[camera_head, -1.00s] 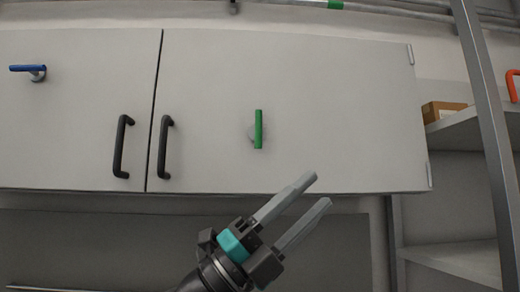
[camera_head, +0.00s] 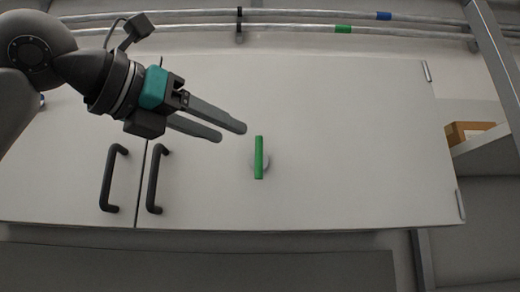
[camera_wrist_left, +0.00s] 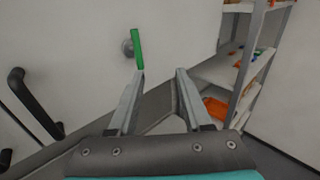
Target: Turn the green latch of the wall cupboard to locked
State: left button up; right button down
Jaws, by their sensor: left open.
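The green latch (camera_head: 259,158) is a bar on a round grey mount on the right door of the wall cupboard (camera_head: 350,120). In the head view the bar stands upright. My left gripper (camera_head: 231,134) is open and empty, to the upper left of the latch, with its fingers pointing right and slightly down. In the left wrist view the latch (camera_wrist_left: 137,48) shows beyond the tip of the left finger; whether they touch is hard to tell. My open fingers (camera_wrist_left: 160,72) have nothing between them. My right gripper is not in view.
Two black door handles (camera_head: 114,178) stand left of the latch, either side of the door gap. Pipes (camera_head: 300,22) run along the wall above the cupboard. A shelf with a cardboard box (camera_head: 468,133) is at the right. The door right of the latch is clear.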

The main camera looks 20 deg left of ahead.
aim_at(257, 148)
pick_arm(q)
jog(key=w+p, duration=0.1)
jog(key=w, duration=0.3)
jog(key=w+d+r+n+y+p, duration=0.1)
jog(key=w, duration=0.4)
jog(key=w+t+y+p, duration=0.1)
jog(key=w, duration=0.3)
jog(key=shift+w+d+r, duration=0.2)
jog(key=shift+w+r, duration=0.05)
jog(key=shift+r, duration=0.1)
jog(key=shift+c, duration=0.2)
grip_shut()
dwell(0.8)
